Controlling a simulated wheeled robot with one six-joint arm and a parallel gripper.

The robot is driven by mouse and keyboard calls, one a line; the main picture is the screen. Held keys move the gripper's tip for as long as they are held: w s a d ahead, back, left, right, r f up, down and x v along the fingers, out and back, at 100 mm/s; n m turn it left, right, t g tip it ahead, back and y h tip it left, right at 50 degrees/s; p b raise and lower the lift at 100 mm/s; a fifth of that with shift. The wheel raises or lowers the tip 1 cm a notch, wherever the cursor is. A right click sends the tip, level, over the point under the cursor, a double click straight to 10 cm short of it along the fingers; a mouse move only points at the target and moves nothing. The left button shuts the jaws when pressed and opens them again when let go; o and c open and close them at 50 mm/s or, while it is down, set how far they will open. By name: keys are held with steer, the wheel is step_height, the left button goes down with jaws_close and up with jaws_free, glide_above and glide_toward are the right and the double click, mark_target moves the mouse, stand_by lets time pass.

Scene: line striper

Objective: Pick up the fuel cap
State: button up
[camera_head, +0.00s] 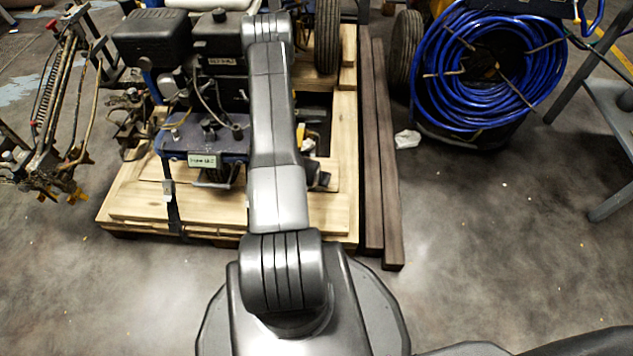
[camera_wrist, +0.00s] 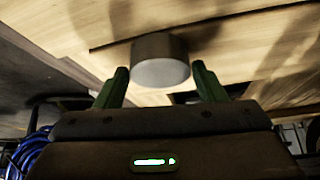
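A short grey cylinder with a pale flat end, which looks like the fuel cap (camera_wrist: 160,70), shows in the wrist view against light wood. My gripper (camera_wrist: 160,73) has its two green fingers apart, one on each side of the cylinder in the picture. A narrow gap shows between the cylinder and each finger, so no grip is visible. I cannot tell how far the cylinder reaches between the fingertips. In the head view my arm covers the gripper, and I cannot make out the cap.
The line striper's engine and blue frame (camera_head: 218,146) stand on a wooden pallet (camera_head: 135,205). Dark beams (camera_head: 386,190) lie along its right side. A blue hose coil (camera_head: 487,65) is at upper right, a spray-arm assembly (camera_head: 60,110) at left. The floor at right is largely clear.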

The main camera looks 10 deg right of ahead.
steer(key=c, duration=0.6)
steer(key=shift+c, duration=0.2)
steer(key=shift+r, duration=0.15)
